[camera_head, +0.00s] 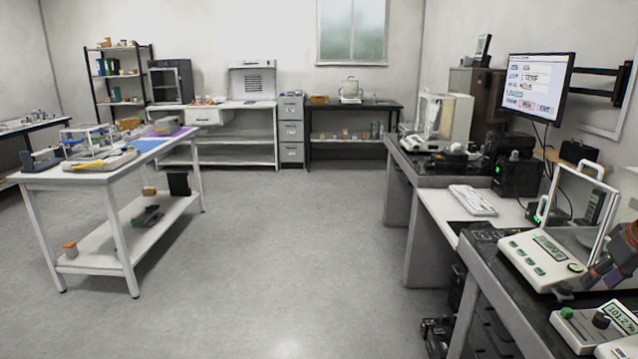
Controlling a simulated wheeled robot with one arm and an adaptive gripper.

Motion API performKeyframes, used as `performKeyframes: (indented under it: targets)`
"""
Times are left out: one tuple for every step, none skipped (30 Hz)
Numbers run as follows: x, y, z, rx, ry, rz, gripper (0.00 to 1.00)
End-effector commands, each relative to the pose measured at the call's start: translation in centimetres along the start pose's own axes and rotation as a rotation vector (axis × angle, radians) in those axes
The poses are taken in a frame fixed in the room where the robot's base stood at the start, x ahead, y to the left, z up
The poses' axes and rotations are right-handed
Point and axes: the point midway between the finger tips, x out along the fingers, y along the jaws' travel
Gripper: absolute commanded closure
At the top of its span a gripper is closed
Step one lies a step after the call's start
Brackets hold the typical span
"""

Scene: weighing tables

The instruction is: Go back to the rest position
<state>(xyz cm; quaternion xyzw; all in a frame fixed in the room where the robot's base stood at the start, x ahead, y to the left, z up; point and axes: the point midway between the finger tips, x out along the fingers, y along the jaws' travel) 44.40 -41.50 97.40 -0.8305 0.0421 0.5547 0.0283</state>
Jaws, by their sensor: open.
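My gripper (598,277) shows at the right edge of the picture, partly cut off by the frame. It is open, and I see nothing held in it. It is in front of or over the right-hand bench, close to a white balance (540,262) with a clear glass shield and a green-lit display. I cannot tell the exact gap between them.
A second instrument with a lit display (590,328) stands at the lower right. A monitor (537,85) and a keyboard (473,200) are farther along the bench. A white table (75,178) with lab items stands at left. The grey floor (280,260) between is clear.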

Motion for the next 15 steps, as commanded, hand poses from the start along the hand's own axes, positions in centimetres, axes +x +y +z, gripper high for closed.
performKeyframes:
  targets:
    - [0.0,0.0,0.0,0.000,0.000,0.000,0.54]
    - [0.0,0.0,0.0,0.000,0.000,0.000,0.54]
    - [0.0,0.0,0.0,0.000,0.000,0.000,0.54]
    - [0.0,-0.6,-0.1,-0.006,-0.003,-0.006,0.54]
    - [0.1,-1.6,-0.3,-0.013,-0.008,-0.014,0.54]
    - [0.2,-2.8,-0.4,-0.020,-0.014,-0.025,0.54]
    - [0.3,-3.7,-0.5,-0.025,-0.019,-0.032,0.54]
    - [0.4,-4.5,-0.5,-0.031,-0.024,-0.038,0.54]
    - [0.5,-5.6,-0.6,-0.037,-0.032,-0.046,0.54]
    - [0.5,-6.4,-0.6,-0.042,-0.038,-0.053,0.54]
    - [0.7,-7.4,-0.6,-0.048,-0.045,-0.060,0.54]
    - [0.8,-8.7,-0.5,-0.055,-0.056,-0.070,0.54]
    - [0.9,-9.7,-0.4,-0.061,-0.064,-0.078,0.54]
    - [0.9,-10.8,-0.3,-0.068,-0.071,-0.085,0.54]
    - [0.9,-12.2,-0.2,-0.075,-0.081,-0.094,0.54]
